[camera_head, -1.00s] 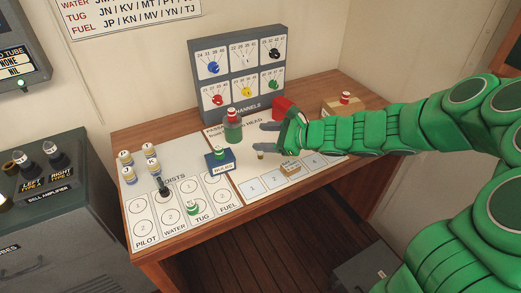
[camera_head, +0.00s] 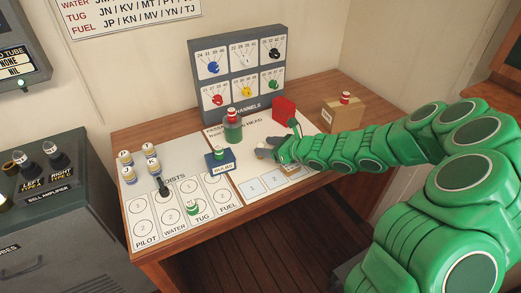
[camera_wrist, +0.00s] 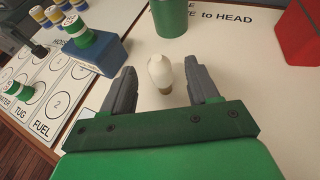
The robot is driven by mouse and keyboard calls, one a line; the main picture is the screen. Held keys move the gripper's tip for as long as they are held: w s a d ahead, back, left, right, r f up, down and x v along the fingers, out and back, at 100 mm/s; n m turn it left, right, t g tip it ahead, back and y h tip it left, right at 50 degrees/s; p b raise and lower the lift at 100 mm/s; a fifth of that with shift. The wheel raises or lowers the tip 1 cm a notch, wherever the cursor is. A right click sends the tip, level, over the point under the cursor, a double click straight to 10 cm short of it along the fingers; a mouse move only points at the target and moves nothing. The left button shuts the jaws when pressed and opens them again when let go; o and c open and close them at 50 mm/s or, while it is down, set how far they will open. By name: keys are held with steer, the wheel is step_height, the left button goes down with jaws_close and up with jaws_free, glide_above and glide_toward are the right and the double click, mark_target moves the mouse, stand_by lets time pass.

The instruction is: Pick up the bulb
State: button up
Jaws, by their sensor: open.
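The bulb (camera_wrist: 160,73) is white with a brownish base and sits on the white board (camera_wrist: 220,55) in the wrist view. My gripper (camera_wrist: 162,80) is open, with one grey finger to the left of the bulb and one to the right. The bulb lies between the fingertips, with a gap on each side. In the head view my gripper (camera_head: 266,148) is low over the board, to the right of the blue block (camera_head: 220,160). I cannot make out the bulb there; my gripper and arm cover that spot.
A green cylinder (camera_head: 232,132) with a red top stands behind my gripper. A red box (camera_head: 284,110) and a cardboard box (camera_head: 343,113) stand to the right. Several small capped pieces (camera_head: 151,166) stand at the left. The grey channel panel (camera_head: 240,70) stands at the back.

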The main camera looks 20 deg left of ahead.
steer(key=shift+x, duration=2.6)
steer(key=shift+d+f, duration=0.1)
steer(key=shift+c, duration=0.4)
steer(key=c, duration=0.9)
steer(key=shift+c, duration=0.2)
